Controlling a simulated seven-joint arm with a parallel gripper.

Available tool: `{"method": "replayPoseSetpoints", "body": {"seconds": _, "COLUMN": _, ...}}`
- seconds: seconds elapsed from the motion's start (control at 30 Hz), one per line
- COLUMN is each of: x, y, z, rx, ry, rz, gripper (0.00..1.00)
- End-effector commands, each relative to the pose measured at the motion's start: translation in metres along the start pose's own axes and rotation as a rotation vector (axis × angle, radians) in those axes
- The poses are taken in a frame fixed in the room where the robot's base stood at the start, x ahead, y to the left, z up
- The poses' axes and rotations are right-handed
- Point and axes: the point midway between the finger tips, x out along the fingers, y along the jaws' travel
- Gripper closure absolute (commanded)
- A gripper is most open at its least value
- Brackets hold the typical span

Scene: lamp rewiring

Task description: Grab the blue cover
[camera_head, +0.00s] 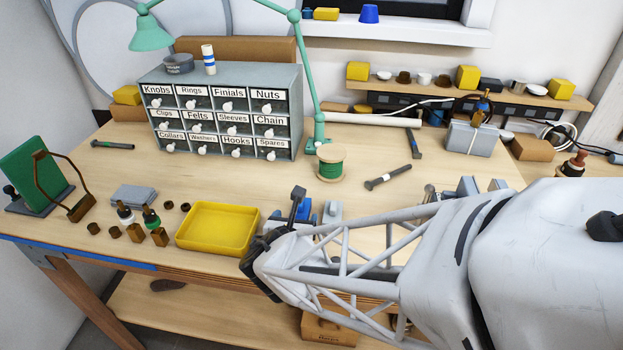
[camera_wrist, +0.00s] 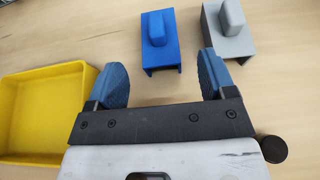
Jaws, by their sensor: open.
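The blue cover (camera_wrist: 160,50) is a blue block-like piece with a rounded raised knob on top. In the wrist view it lies on the wooden table, ahead of my gripper (camera_wrist: 161,80) and between the lines of its two fingers. My gripper is open and empty, with a gap between its fingers and the cover. In the head view the blue cover (camera_head: 304,210) is partly hidden behind my gripper (camera_head: 275,222). A grey cover (camera_wrist: 228,35) of similar shape lies just right of the blue one, close beside it.
A yellow tray (camera_wrist: 45,148) stands left of my gripper and looks empty. A green spool (camera_head: 331,170) and a tool (camera_head: 387,178) lie farther back. A labelled drawer cabinet (camera_head: 220,75) stands at the back left. Bare table lies beyond the covers.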

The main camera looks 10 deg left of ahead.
Motion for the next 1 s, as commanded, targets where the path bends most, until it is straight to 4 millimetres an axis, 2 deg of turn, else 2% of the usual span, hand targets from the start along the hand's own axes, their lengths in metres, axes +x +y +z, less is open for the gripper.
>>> {"method": "replayPoseSetpoints", "body": {"seconds": 0.37, "x": 0.004, "y": 0.000, "z": 0.000, "rx": 0.001, "ry": 0.000, "rz": -0.001, "gripper": 0.23}}
{"method": "replayPoseSetpoints", "body": {"seconds": 0.8, "x": 0.045, "y": 0.000, "z": 0.003, "rx": 0.000, "ry": 0.000, "rz": -0.002, "gripper": 0.23}}
{"method": "replayPoseSetpoints", "body": {"seconds": 1.0, "x": 0.052, "y": 0.000, "z": 0.004, "rx": 0.000, "ry": 0.001, "rz": 0.000, "gripper": 0.23}}
